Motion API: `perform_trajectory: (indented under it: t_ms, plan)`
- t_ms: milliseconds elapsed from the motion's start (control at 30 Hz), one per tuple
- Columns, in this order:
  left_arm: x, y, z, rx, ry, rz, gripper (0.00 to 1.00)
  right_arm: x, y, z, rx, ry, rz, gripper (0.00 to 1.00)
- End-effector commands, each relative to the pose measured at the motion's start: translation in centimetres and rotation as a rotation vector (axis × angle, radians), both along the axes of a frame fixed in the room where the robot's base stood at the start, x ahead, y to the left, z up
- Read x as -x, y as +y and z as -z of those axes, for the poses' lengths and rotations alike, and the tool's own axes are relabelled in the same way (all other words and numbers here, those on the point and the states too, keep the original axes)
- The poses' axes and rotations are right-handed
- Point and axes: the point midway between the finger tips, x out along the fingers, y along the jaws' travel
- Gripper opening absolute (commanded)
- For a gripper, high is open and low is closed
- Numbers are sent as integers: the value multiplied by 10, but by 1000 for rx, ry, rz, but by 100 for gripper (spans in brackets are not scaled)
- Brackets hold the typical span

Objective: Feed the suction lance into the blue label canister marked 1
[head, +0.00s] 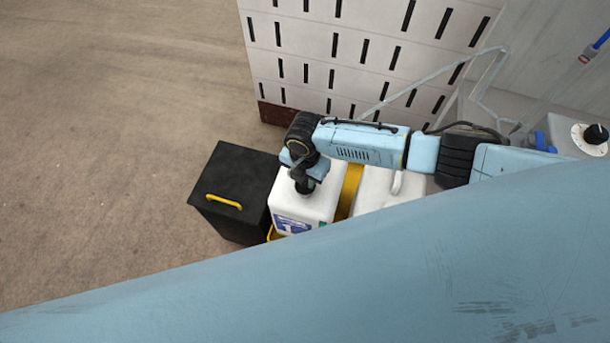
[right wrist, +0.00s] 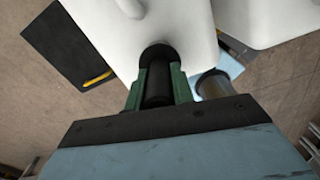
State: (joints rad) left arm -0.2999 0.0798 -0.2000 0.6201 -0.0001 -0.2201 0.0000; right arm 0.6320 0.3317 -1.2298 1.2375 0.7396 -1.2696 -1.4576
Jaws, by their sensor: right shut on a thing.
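The white canister (head: 296,210) with a blue label marked 1 (head: 292,225) stands right of a black box. My right gripper (head: 304,180) is directly above its top. In the right wrist view the gripper's green fingers (right wrist: 158,88) are shut on a black cylinder, which looks like the top of the suction lance (right wrist: 157,88). Its far end meets a dark round opening or collar (right wrist: 157,54) on the white canister (right wrist: 150,22). The rest of the lance is hidden, so I cannot tell how deep it reaches. My left gripper is not in view.
A second white canister (head: 377,187) stands to the right, beyond a yellow strip (head: 350,190). The black box (head: 235,175) with a yellow handle is close on the left. A slotted white panel (head: 350,50) rises behind. Open brown floor (head: 110,120) lies left.

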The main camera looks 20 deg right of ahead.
Motion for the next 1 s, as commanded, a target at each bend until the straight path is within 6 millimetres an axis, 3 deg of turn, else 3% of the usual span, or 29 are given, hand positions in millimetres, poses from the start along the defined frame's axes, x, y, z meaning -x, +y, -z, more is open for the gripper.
perform_trajectory:
  t_ms: [33, 67, 267, 533, 667, 1000]
  plan:
    - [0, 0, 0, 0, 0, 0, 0, 0, 0, 0, -1, -1, 0, 0]
    - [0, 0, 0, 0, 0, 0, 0, 0, 0, 0, -1, -1, 0, 25]
    - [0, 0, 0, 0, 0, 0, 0, 0, 0, 0, -1, -1, 0, 50]
    - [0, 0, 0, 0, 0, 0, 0, 0, 0, -1, 0, 0, 0, 50]
    - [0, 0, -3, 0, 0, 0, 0, 0, 0, -11, 0, -1, 0, 50]
    - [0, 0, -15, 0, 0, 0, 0, -1, 0, -84, -1, -4, -2, 50]
